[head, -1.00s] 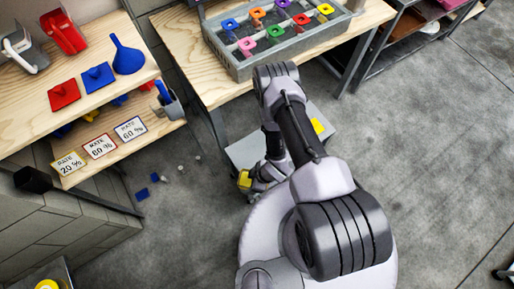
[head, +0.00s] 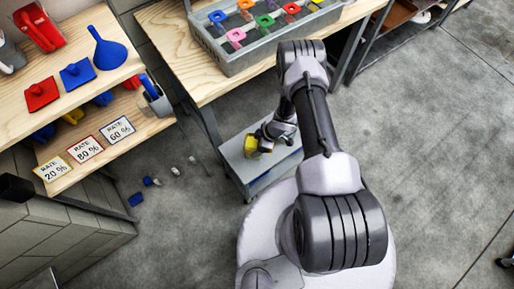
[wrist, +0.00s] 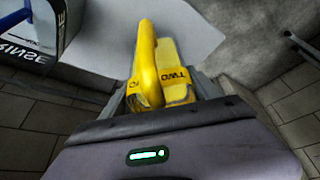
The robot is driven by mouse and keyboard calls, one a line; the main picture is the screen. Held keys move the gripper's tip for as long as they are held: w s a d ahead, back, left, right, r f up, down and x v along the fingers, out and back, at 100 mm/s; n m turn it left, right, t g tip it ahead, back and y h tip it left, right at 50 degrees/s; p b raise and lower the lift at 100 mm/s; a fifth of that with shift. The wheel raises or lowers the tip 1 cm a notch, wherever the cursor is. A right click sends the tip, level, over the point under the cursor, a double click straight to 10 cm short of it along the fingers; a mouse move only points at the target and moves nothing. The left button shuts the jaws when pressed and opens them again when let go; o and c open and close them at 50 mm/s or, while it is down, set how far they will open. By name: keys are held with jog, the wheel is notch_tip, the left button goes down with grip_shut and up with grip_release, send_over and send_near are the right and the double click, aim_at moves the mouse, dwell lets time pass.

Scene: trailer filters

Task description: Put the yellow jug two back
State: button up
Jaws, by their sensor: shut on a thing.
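My gripper (wrist: 165,103) is shut on the yellow jug two (wrist: 178,75); its handle and the word TWO face me in the wrist view. In the head view the jug (head: 251,146) shows as a small yellow block at the tip of my gripper (head: 262,140), over the low grey cart top. Whether the jug touches a surface under it I cannot tell. Part of its body is hidden by my gripper.
The low grey cart (head: 240,167) stands beside the wooden bench (head: 170,45) with a grey tray (head: 230,58) of coloured pieces. A wooden shelf (head: 85,100) with rate cards is at left. Small blue pieces (head: 135,199) lie on the floor. A box marked RINSE (wrist: 75,22) is upper left.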

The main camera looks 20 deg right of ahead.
jog(key=shift+w+d, duration=0.15)
jog(key=shift+w, duration=0.1)
jog(key=shift+f+b, duration=0.85)
jog(key=shift+f, duration=0.9)
jog(key=shift+f, duration=0.15)
jog(key=o, duration=2)
